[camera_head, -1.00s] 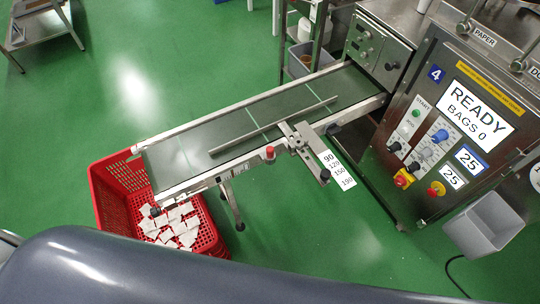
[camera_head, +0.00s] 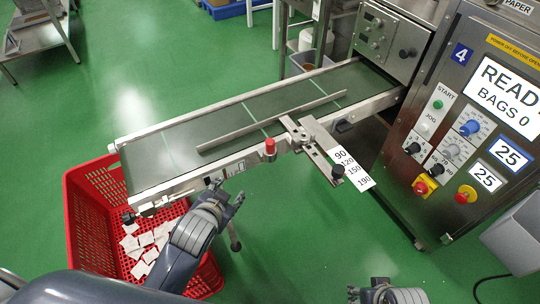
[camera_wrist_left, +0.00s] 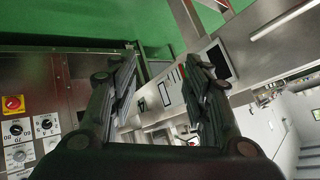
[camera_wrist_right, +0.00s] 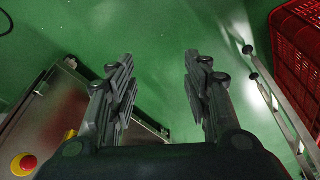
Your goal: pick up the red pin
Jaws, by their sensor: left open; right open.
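The red pin (camera_head: 270,147) stands upright on the near side rail of the conveyor (camera_head: 185,150), left of the sliding guide clamp. My left gripper (camera_head: 228,190) is open and empty, below and to the left of the pin, in front of the conveyor's near edge. Its spread fingers also show in the left wrist view (camera_wrist_left: 160,65), where I cannot make out the pin with certainty. My right gripper (camera_head: 366,289) is at the bottom edge of the head view, far from the pin. It is open and empty over green floor in the right wrist view (camera_wrist_right: 160,70).
A red crate (camera_head: 85,215) with white teabags stands under the conveyor's left end. A scale plate (camera_head: 350,168) juts out right of the pin. The control cabinet (camera_head: 470,110) with knobs stands at the right. Open green floor (camera_head: 300,230) lies in front.

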